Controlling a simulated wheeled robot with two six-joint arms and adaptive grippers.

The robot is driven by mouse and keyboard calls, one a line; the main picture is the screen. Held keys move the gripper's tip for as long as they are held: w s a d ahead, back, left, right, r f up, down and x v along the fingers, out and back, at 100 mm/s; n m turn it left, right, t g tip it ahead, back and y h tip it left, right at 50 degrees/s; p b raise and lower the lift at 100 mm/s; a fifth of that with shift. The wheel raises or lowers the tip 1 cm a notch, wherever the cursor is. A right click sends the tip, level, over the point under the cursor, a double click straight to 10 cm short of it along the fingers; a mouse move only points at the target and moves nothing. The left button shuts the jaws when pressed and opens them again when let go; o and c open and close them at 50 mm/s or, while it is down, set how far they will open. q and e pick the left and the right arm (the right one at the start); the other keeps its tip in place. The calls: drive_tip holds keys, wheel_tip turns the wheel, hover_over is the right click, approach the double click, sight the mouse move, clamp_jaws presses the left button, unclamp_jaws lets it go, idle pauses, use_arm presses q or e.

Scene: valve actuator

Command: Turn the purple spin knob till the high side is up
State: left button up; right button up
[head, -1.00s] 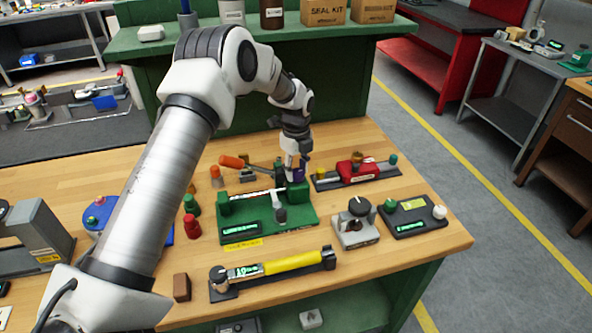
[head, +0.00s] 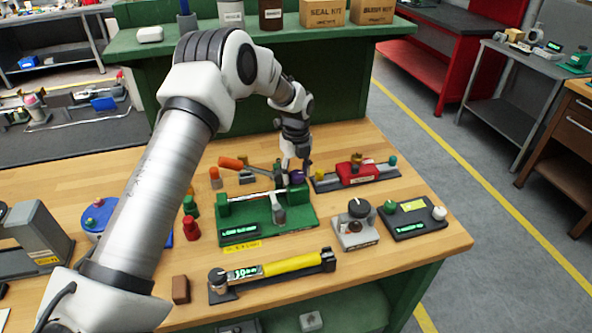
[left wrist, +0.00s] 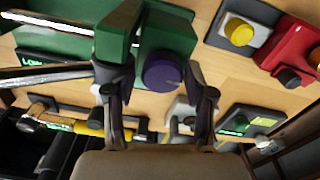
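The purple spin knob (head: 297,177) sits at the back right end of the green valve fixture (head: 265,215). In the left wrist view the round knob (left wrist: 162,73) shows between the two dark fingers, against the green block. My left gripper (head: 295,163) is over the knob. In the left wrist view its fingers (left wrist: 157,85) are spread, one on each side of the knob, with visible gaps. I cannot tell which side of the knob is high. My right gripper is in neither view.
A red device (head: 357,172) stands right of the fixture. A grey knob box (head: 355,226) and a dark display box (head: 412,216) stand at the front right. A yellow-handled tool (head: 290,264) lies in front. An orange-handled lever (head: 232,163) is left of the gripper.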

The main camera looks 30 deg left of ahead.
use_arm(q)
drive_tip(key=shift+w+r, duration=0.15)
drive_tip(key=shift+r, duration=0.05)
idle(0.3)
